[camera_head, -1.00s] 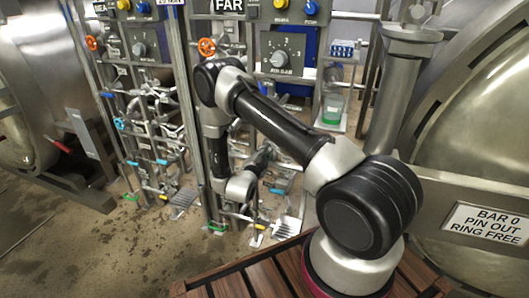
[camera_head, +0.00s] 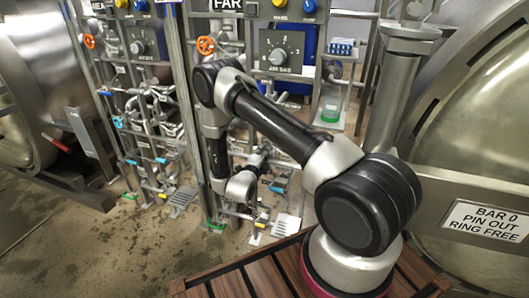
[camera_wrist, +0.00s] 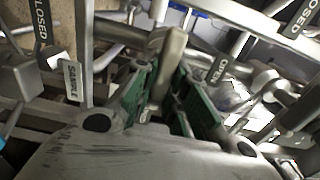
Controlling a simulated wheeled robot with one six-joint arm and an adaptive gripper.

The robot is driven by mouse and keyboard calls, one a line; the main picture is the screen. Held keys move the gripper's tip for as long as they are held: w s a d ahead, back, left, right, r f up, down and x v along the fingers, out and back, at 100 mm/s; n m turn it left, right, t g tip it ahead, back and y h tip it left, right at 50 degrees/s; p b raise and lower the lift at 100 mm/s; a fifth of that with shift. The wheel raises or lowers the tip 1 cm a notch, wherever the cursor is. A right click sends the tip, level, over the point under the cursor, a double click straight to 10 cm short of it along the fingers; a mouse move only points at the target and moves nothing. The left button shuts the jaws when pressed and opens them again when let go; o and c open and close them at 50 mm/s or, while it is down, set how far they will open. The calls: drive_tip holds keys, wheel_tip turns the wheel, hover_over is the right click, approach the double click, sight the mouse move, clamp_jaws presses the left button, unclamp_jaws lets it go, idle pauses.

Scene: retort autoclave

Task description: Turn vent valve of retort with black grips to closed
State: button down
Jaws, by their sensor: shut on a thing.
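My gripper (camera_wrist: 168,95) shows in the wrist view with green pads on its fingers. It is shut on a pale grey-beige valve lever (camera_wrist: 173,50) that stands up between the pads. An OPEN tag (camera_wrist: 217,69) is just right of the lever; a CLOSED tag (camera_wrist: 303,18) is at the top right. In the head view my gripper (camera_head: 262,158) is small and partly hidden by my arm, low among the pipes of the FAR panel. The retort on the right (camera_head: 470,110) shows only part of its door; I cannot make out black grips.
A SAMPLE tag (camera_wrist: 72,81) and another CLOSED tag (camera_wrist: 41,22) hang left of my gripper. Pipes crowd it closely. In the head view, a second retort (camera_head: 25,110) with a red grip stands at the left. The floor (camera_head: 80,235) at lower left is clear.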

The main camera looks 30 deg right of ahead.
drive_tip(key=shift+f, duration=0.1)
idle(0.3)
drive_tip(key=c, duration=1.4)
unclamp_jaws()
drive_tip(key=shift+c, duration=0.2)
drive_tip(key=v, duration=1.2)
